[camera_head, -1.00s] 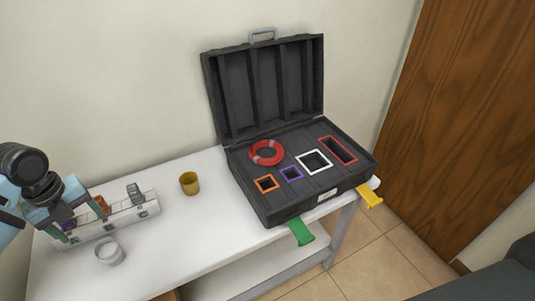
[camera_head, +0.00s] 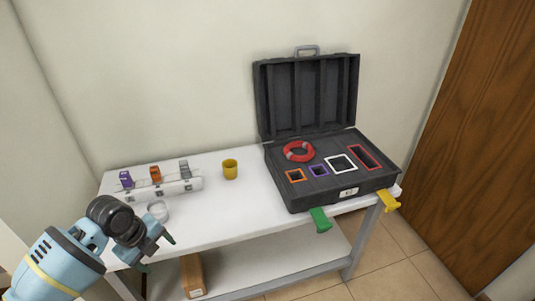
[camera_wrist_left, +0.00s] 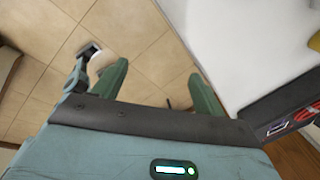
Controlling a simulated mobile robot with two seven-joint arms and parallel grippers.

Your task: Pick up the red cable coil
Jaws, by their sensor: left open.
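The red cable coil (camera_head: 290,156) is a red ring with pale marks, lying in the back left part of the open black case (camera_head: 300,205). Part of the coil also shows at the right edge of the wrist view (camera_wrist_left: 307,115). My left gripper (camera_head: 158,253) is at the front left of the table, well left of the case and apart from the coil. In the left wrist view its green fingers (camera_wrist_left: 158,70) are spread with nothing between them, above the tiled floor. My right gripper is not in view.
The white table (camera_head: 225,215) has clear room between the yellow cup (camera_head: 230,170) and the case. A white rack (camera_head: 165,190) with several coloured pieces and a small white cup (camera_head: 158,211) stand at left.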

